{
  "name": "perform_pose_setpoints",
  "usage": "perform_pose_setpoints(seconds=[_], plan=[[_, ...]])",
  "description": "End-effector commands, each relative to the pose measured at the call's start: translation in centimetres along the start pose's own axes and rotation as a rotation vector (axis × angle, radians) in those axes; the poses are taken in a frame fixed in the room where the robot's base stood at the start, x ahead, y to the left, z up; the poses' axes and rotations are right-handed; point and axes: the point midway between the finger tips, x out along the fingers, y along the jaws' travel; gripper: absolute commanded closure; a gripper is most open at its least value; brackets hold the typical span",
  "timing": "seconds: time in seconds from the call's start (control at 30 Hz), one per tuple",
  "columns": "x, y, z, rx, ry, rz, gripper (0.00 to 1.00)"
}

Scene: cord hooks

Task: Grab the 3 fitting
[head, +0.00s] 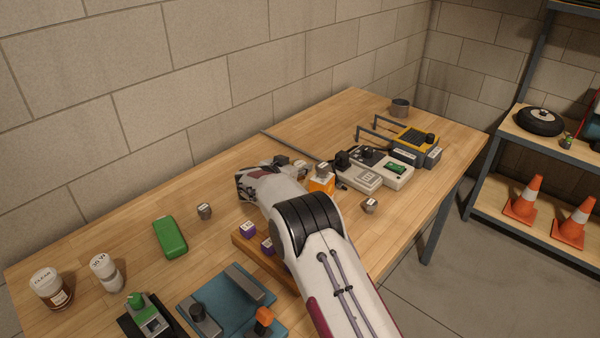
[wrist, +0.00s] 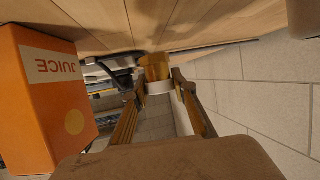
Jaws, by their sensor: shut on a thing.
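My gripper (wrist: 162,100) is shut on a small tan-brown fitting (wrist: 155,72) with a white band, between its fingertips in the wrist view. That view is upside down. In the head view the fitting (head: 323,170) seems to be the brown piece with a white top just behind the orange juice box; its number is too small to read. Two similar brown fittings with white tops stand apart on the table, one at left (head: 204,212) and one at right (head: 370,206).
The orange juice box (wrist: 50,105) stands close beside my gripper. Meters (head: 360,178) and a yellow device (head: 418,138) lie to the right. Purple pieces (head: 248,229) sit on a wooden block near my arm. A green case (head: 170,237) and bottles (head: 50,288) are at left.

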Motion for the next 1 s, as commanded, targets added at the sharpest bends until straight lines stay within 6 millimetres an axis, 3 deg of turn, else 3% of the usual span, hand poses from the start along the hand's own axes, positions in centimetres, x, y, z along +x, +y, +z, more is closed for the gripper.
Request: perform_pose_setpoints(seconds=[0.2,0.43,1.0], plan=[[-1.3,0.0,-3.3,0.003,0.003,-0.001,0.96],[-2.3,0.0,-5.8,0.002,0.002,0.0,0.96],[-2.7,0.0,-6.6,0.0,0.001,0.0,0.96]])
